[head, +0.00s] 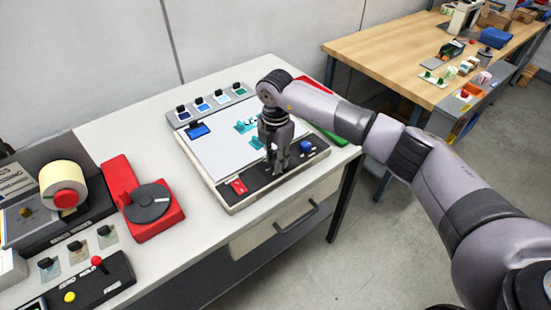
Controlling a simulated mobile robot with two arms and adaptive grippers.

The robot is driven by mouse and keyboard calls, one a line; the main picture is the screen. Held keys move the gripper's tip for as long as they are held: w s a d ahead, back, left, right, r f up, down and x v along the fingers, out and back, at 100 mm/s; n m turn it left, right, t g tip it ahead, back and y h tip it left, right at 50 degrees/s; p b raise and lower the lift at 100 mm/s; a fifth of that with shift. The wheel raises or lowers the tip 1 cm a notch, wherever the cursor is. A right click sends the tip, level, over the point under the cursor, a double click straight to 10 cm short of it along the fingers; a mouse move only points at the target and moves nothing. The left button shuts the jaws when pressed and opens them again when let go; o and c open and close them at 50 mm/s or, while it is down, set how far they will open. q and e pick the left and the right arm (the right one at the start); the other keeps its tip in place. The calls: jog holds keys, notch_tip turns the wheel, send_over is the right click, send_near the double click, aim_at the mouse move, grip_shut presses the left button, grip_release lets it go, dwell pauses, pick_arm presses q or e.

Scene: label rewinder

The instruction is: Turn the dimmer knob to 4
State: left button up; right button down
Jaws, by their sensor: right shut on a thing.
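A light box with a white top (213,158) and a black front control strip (262,190) stands on the white table. My right gripper (278,170) points down at the middle of that strip, its fingers shut on what appears to be the dimmer knob. The fingers hide the knob almost wholly, so its pointer and the scale around it cannot be read. A red rocker switch (239,187) sits on the strip to the left of the gripper. A blue knob (306,146) sits to the right, apart from the fingers. My left gripper is not in view.
Cyan pieces (246,126) lie on the light box's top. A row of small clips (221,101) lines its back. A red turntable device (148,206) and a black control box (85,283) stand to the left. A wooden workbench (400,50) is behind right.

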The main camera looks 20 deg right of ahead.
jog(key=m, duration=0.5)
dwell(0.6)
jog(key=c, duration=1.3)
grip_release()
jog(key=shift+c, duration=0.2)
jog(key=shift+r, duration=0.15)
notch_tip(320, 180, up, 12)
jog(key=shift+f, duration=0.2)
